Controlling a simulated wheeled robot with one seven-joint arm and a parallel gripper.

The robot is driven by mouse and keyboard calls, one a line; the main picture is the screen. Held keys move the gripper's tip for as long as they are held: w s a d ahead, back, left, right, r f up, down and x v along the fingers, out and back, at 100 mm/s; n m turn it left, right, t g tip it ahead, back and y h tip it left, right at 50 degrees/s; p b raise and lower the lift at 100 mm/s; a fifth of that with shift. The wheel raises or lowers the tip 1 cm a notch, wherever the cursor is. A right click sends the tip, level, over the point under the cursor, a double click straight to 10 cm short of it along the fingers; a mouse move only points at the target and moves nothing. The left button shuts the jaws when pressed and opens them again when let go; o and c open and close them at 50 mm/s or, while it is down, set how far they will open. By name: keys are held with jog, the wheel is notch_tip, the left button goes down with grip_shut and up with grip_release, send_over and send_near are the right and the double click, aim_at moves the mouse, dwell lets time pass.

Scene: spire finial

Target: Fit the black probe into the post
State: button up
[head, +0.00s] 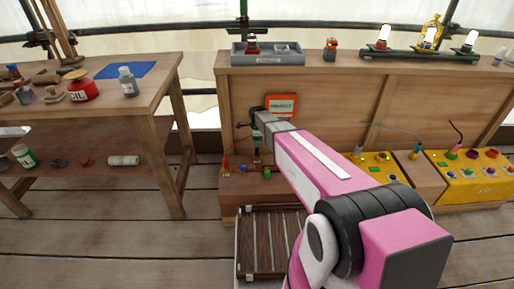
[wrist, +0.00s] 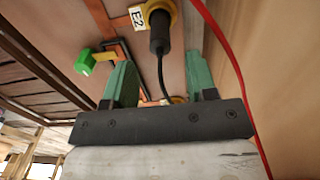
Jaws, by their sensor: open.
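A black probe (wrist: 159,32) with a black cable stands with its end at a yellow ring (wrist: 160,8) beside a label reading E2 in the wrist view. I cannot tell how deep it sits in the ring. My gripper (wrist: 158,72) has two green fingers, spread open. The probe and its cable show between and beyond the fingertips, and the fingers do not appear closed on them. In the head view, my gripper (head: 257,146) points down over the low bench at the left end of the wooden console. The probe's tip is hidden.
A green knob (wrist: 85,62) is close to the left finger. A red cable (wrist: 222,45) runs along the right side by a wooden wall. In the head view, yellow panels (head: 480,183) with other cabled probes are at right. A slatted crate (head: 262,243) stands below.

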notch_tip(320, 180, up, 5)
jog(key=s+d+r+n, duration=0.2)
jog(key=s+d+n, duration=0.3)
jog(key=s, duration=0.4)
jog(key=s+d+r+n, duration=0.3)
jog(key=s+d+n, duration=0.2)
jog(key=s+n, duration=0.2)
jog(key=s+d+r+n, duration=0.3)
jog(key=s+d+n, duration=0.2)
jog(key=s, duration=0.6)
jog(key=shift+s+d+n, duration=0.15)
jog(key=shift+s+n, duration=0.25)
jog(key=shift+n, duration=0.1)
jog(key=shift+r, duration=0.1)
